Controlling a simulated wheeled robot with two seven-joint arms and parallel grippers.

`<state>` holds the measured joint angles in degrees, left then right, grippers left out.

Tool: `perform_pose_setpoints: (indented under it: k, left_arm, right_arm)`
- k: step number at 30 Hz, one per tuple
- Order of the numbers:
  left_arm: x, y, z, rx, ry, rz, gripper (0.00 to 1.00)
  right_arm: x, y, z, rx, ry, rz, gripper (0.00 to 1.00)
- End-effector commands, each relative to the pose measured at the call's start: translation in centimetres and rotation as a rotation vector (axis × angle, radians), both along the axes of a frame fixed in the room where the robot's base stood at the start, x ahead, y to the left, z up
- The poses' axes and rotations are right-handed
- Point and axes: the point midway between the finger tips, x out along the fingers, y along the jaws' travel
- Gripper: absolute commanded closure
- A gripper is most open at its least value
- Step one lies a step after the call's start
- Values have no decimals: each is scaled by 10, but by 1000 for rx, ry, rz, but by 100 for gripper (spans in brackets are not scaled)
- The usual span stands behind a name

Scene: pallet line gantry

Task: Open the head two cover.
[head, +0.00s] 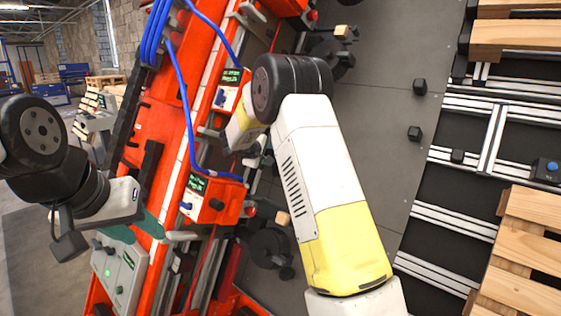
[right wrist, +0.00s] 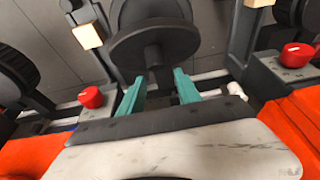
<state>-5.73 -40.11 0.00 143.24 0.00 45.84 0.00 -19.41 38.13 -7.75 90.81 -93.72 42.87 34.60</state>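Two orange boxes with small dark screens, the upper one (head: 230,88) and the lower one (head: 208,200), sit on the orange gantry beam in the head view. The screen text is too small to read, so I cannot tell which is head two, and no cover is clearly distinguishable. My right gripper (right wrist: 155,83) is open in the right wrist view, its teal fingers apart in front of a black round part (right wrist: 155,40) with a dark stem. My left gripper (head: 135,229) is beside the beam at left, teal fingers apart and apparently empty.
Blue cables (head: 181,100) run along the beam. Red knobs (right wrist: 91,97) flank the right gripper. A grey control box (head: 118,272) with a green light stands below the left gripper.

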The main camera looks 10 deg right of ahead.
Motion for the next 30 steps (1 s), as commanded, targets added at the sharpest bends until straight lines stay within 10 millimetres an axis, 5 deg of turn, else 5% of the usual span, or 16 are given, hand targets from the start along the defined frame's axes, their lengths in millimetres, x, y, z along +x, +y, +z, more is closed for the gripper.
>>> perform_pose_setpoints:
  k: [30]
  left_arm:
    - [0, 0, 0, 0, 0, 0, 61]
  right_arm:
    - [-42, 54, 36, -1, 1, 0, 60]
